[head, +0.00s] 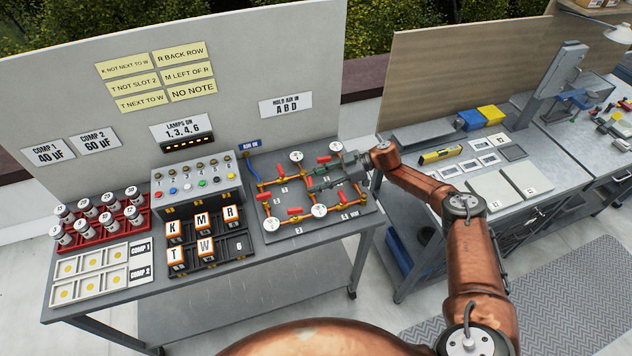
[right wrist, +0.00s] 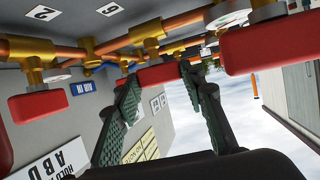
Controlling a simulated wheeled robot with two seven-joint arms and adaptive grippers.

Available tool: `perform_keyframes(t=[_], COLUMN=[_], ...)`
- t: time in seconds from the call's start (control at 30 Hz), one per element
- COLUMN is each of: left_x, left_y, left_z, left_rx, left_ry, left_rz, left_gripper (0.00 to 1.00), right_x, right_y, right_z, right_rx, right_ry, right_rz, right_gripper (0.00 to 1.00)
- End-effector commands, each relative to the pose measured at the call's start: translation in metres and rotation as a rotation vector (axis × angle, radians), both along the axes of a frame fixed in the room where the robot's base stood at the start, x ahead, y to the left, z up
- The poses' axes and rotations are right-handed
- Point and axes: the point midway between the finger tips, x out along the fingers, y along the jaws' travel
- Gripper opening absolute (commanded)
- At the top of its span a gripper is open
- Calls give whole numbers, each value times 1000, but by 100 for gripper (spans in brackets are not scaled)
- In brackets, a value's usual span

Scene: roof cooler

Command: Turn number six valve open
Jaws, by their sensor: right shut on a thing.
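A grey manifold board (head: 255,232) on the bench carries orange-brown pipes, brass fittings, round white gauges and several red valve handles. My right gripper (head: 316,179) reaches over its right part from the right. In the right wrist view its green fingers (right wrist: 158,78) are closed on the sides of a red valve handle (right wrist: 152,76). The handle lies roughly crosswise in that view. I cannot tell which number belongs to the held handle. My left gripper is out of view.
Other red handles stand close by, one at the right (right wrist: 262,46) and one at the left (right wrist: 38,107) in the wrist view.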

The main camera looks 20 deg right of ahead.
Motion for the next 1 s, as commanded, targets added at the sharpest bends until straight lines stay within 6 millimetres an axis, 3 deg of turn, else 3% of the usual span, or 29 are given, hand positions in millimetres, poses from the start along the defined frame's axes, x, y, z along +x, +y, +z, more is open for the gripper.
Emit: perform_keyframes(t=[0.17,0.2,0.43,0.77,1.0], left_x=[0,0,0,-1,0], left_y=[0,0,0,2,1], left_z=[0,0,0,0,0], left_rx=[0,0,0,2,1], left_ry=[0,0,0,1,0], left_rz=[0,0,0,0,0], left_gripper=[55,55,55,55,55], right_x=[1,1,0,0,-6], right_y=[1,1,0,-4,-39], right_z=[0,0,0,1,15], right_rx=[0,1,1,0,-1], right_ry=[-2,-2,-1,-1,-1], right_rz=[0,0,-1,-2,-6], right_gripper=[13,39,55,55,55])
